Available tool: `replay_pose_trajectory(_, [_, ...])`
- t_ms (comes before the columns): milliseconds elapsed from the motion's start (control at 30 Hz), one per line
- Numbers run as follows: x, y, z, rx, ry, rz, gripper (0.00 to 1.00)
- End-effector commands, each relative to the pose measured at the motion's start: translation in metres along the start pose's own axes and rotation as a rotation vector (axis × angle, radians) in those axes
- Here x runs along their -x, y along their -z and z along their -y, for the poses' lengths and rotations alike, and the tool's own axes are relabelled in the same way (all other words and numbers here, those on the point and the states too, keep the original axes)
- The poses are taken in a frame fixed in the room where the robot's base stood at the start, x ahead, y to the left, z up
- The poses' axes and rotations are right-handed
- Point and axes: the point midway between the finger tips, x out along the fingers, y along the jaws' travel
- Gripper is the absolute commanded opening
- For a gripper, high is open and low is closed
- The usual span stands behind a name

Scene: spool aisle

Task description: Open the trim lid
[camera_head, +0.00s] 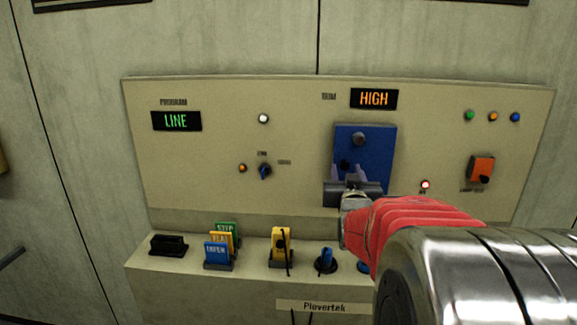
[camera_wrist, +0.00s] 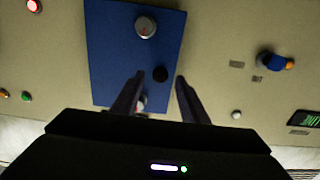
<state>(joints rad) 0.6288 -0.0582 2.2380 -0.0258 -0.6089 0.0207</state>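The trim lid appears to be the blue plate (camera_head: 380,150) below the HIGH display in the head view. It lies flat against the panel as far as I can see. It also shows in the wrist view (camera_wrist: 115,55), with a grey round knob (camera_wrist: 145,27), a small black knob (camera_wrist: 160,74) and a pale knob partly hidden near a finger. My gripper (camera_head: 348,172) is in front of the plate's lower part. Its fingers are apart, and in the wrist view the gripper (camera_wrist: 160,78) has the black knob between its fingertips. Contact cannot be told.
The beige panel (camera_head: 220,180) has a LINE display (camera_head: 176,121), a small blue switch (camera_head: 265,171), a red-orange switch (camera_head: 481,168) and a lit red lamp (camera_head: 425,185). Upright tags (camera_head: 216,252), a yellow piece (camera_head: 281,245) and a blue-topped knob (camera_head: 326,260) stand on the ledge below.

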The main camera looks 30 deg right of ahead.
Motion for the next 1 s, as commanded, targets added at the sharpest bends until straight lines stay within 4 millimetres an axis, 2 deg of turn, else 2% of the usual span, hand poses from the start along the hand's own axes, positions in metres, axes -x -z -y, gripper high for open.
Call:
replay_pose_trajectory(200, [-0.0092,-0.0001,-0.0044,-0.001,0.0,0.0,0.4])
replay_pose_trajectory(467, [-0.01,0.0001,-0.0003,-0.001,0.008,0.0,0.4])
replay_pose_trajectory(1000, [-0.0099,0.0002,0.0023,0.0,0.012,0.0,0.03])
